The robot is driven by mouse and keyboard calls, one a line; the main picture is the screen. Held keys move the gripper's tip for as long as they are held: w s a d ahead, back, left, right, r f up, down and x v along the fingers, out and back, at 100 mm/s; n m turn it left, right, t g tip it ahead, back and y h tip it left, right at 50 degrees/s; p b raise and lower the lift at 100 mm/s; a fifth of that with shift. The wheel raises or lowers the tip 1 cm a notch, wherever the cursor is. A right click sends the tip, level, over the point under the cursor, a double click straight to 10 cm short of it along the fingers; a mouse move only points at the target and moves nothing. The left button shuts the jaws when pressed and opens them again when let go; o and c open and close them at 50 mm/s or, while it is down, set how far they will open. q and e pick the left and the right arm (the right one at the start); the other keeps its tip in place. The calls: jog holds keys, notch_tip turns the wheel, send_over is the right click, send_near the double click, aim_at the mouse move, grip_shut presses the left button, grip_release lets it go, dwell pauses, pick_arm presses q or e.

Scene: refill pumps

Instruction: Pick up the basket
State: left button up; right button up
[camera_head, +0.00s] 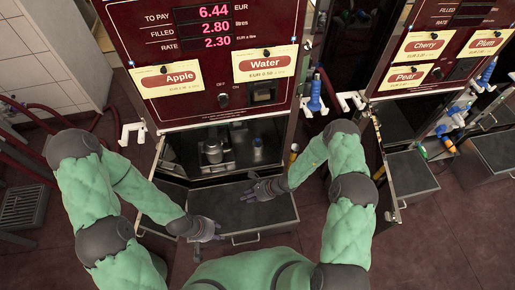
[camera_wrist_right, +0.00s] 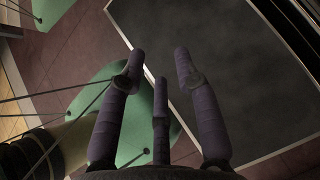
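I cannot make out a basket for certain in either view. My right gripper (camera_head: 264,188) is over the dark top of the drawer unit below the Apple and Water pump. In the right wrist view its three purple fingers (camera_wrist_right: 159,63) are spread and empty above a dark, light-edged panel (camera_wrist_right: 220,75). My left gripper (camera_head: 212,230) is lower and to the left, near the front left of the same drawer top. Its fingers look spread, with nothing seen between them.
The drawer unit (camera_head: 225,208) juts out before the pump panel (camera_head: 205,95), with an open bay holding a metal container (camera_head: 213,150) above it. An open door (camera_head: 383,175) stands at right. A slatted grey object (camera_head: 22,207) is at far left. Floor at lower right is clear.

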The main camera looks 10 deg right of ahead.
jog(key=w+d+f+m+t+h, duration=0.1)
jog(key=w+d+m+t, duration=0.2)
jog(key=w, duration=0.4)
jog(key=w+d+m+t, duration=0.2)
jog(key=w+m+t, duration=0.15)
jog(key=w, duration=0.35)
jog(key=m+t+h, duration=0.4)
jog(key=m+t, duration=0.1)
jog(key=m, duration=0.1)
send_near(258, 141)
jog(key=shift+g, duration=0.25)
jog(key=b+x, duration=0.6)
jog(key=x, duration=0.2)
jog(key=shift+w, duration=0.2)
jog(key=shift+w+b, duration=0.35)
jog(key=c, duration=0.6)
